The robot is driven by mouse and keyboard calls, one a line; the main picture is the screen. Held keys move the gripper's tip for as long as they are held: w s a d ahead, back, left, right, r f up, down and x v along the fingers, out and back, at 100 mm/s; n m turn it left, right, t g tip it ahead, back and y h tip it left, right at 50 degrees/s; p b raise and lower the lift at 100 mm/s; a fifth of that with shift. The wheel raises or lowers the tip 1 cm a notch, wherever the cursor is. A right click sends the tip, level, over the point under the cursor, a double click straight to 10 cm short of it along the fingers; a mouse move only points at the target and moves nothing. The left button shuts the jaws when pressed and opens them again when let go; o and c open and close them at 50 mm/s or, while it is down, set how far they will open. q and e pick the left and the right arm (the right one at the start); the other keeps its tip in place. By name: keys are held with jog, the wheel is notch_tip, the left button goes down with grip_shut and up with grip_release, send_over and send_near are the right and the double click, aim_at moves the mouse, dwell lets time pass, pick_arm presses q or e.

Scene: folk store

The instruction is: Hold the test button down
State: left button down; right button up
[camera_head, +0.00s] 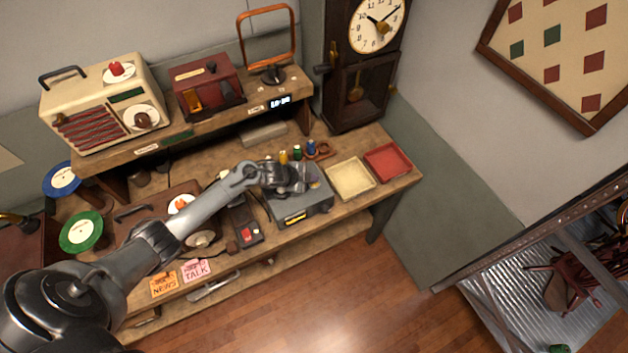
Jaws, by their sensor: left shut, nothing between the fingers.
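My left arm reaches in from the lower left across the bench. My left gripper (294,184) is shut and empty, over the top of a grey box (318,208) with a small yellow-lit display on its front. The gripper hides much of the box's top. I cannot make out a test button there, nor tell whether the fingertips touch the box. A dark control unit (241,219) with a red button (247,233) lies just left of the grey box. My right gripper is not in view.
A cream tray (350,182) and a red tray (388,163) lie right of the box. Small coloured bottles (297,152) stand behind it. A shelf with a cream radio (105,105) and a red device (207,88) rises at the back. A clock (360,60) stands behind the trays.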

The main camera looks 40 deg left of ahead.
aim_at(312, 184)
pick_arm(q)
jog(key=shift+r, duration=0.45)
jog(key=shift+r, duration=0.1)
notch_tip(312, 184, up, 5)
jog(key=p, duration=0.5)
dwell(0.4)
